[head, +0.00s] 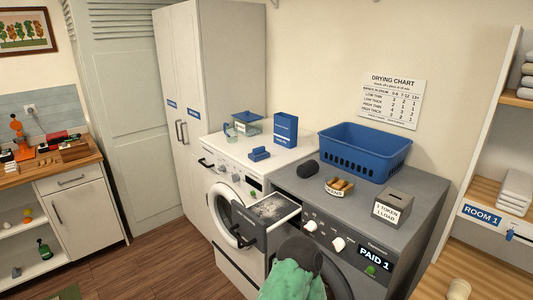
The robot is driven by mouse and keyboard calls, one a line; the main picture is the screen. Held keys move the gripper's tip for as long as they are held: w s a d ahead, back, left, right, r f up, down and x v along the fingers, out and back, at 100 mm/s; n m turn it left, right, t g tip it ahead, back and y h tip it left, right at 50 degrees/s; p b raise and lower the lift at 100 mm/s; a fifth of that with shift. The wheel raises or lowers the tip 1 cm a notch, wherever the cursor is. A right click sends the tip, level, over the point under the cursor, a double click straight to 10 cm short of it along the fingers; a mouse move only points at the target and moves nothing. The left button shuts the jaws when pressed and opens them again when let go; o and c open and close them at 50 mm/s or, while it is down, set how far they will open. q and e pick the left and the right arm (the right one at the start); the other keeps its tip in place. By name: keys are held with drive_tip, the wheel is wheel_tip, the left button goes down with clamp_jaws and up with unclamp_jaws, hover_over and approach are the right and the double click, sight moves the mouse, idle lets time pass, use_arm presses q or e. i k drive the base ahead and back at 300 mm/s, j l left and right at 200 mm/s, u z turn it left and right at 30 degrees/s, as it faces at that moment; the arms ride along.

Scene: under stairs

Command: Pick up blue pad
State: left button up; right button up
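A small blue pad (259,154) lies on top of the white washing machine (231,153), near its front right part. It looks like a low block with a raised part on top; I cannot tell whether it is one piece or two. It stands in front of a blue box (285,129) and apart from it. Neither of my grippers is in view, and nothing touches the pad.
A grey drawer (250,229) sticks out at the front with grey fluff inside. On the grey dryer (315,205) stand a blue basket (364,153), a token box (391,208) and a small bowl (339,188). Green cloth (293,279) hangs in front. Wooden floor (165,252) is clear at left.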

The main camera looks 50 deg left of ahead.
sight(259, 153)
drive_tip(key=j, duration=2.65)
drive_tip(key=i+z, duration=0.05)
